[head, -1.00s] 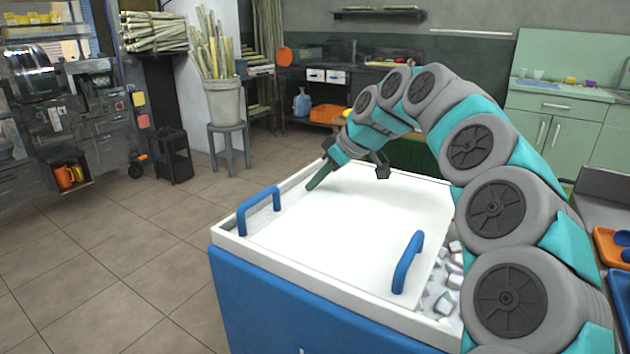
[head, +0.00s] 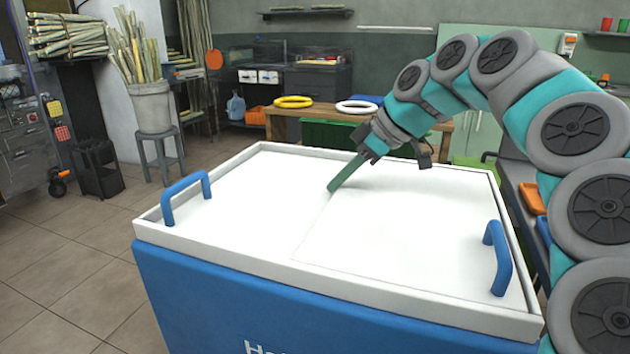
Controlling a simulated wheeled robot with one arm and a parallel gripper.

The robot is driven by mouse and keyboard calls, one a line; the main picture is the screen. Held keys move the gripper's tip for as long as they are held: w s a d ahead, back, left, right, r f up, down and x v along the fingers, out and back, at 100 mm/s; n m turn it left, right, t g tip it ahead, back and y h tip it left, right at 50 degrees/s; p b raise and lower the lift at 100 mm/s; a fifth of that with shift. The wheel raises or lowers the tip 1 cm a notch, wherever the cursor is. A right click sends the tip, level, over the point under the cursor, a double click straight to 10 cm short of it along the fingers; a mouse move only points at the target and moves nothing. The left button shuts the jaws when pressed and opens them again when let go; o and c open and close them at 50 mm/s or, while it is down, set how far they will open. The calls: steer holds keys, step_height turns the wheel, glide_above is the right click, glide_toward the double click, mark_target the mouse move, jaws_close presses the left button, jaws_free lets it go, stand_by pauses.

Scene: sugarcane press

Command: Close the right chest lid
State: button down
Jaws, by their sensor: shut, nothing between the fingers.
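The blue chest (head: 230,300) with a white rim stands in front of me in the head view. Its right lid (head: 400,235), a white panel, lies over the right part of the opening, with its blue handle (head: 498,258) near the right rim. The left lid (head: 255,205) lies over the left part, with its blue handle (head: 187,197) near the left rim. A thin seam runs between the two lids, and no ice shows. My gripper (head: 332,187) is shut and empty, its green fingers pointing down at the lids near the seam. Whether the tips touch is unclear.
A wooden table with a yellow ring (head: 294,101) and a white ring (head: 358,106) stands behind the chest. A bucket of cane (head: 152,105) on a stool stands back left. An orange tray (head: 533,198) lies on a counter at the right.

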steer(key=shift+s+d, duration=0.1)
steer(key=shift+d, duration=0.25)
steer(key=shift+d, duration=0.1)
steer(key=v, duration=0.5)
steer(key=shift+d+r, duration=0.1)
steer(key=shift+r, duration=0.05)
steer(key=shift+v, duration=1)
steer(key=shift+s+r, duration=0.15)
steer(key=shift+r, duration=0.1)
